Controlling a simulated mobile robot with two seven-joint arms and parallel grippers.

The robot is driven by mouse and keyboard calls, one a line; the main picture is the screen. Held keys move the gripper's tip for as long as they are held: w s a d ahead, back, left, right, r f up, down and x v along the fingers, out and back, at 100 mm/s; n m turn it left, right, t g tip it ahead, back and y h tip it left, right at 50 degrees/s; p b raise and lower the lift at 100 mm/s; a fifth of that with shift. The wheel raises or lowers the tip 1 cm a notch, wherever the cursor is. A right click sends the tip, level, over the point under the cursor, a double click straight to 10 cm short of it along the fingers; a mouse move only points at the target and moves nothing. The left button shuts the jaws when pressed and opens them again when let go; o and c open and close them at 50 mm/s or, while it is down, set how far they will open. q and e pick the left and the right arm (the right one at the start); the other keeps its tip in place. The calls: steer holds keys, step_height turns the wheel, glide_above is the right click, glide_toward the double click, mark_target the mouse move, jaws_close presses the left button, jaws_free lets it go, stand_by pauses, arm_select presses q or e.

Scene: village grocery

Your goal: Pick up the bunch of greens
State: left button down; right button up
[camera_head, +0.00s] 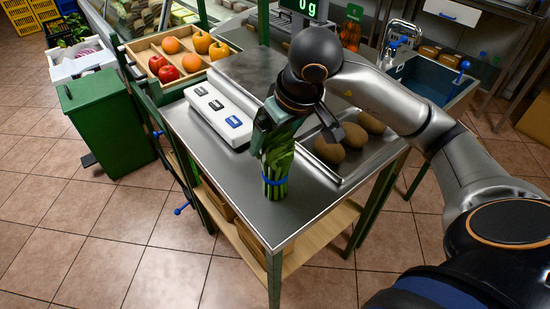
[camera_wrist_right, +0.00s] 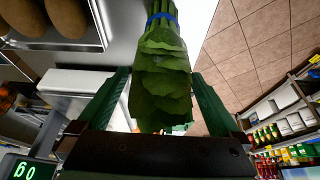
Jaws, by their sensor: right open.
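The bunch of greens (camera_head: 276,172) stands upright on the steel counter (camera_head: 225,190) near its front corner, with a blue band around its stalks. My right gripper (camera_head: 284,126) is at the leafy top of the bunch, open. The banded stalks are beyond the fingertips. My left gripper is not in view.
A steel tray with several brown potatoes (camera_head: 329,151) is right of the greens. A white panel with buttons (camera_head: 221,109) lies to the left. A scale display (camera_head: 306,6) reads 0 g behind. A wooden crate (camera_head: 146,55) holds fruit and peppers. The counter's front edge is close to the greens.

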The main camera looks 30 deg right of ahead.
steer(key=shift+w+f, duration=0.1)
steer(key=shift+f, duration=0.1)
steer(key=shift+r, duration=0.1)
jaws_close()
stand_by(0.6)
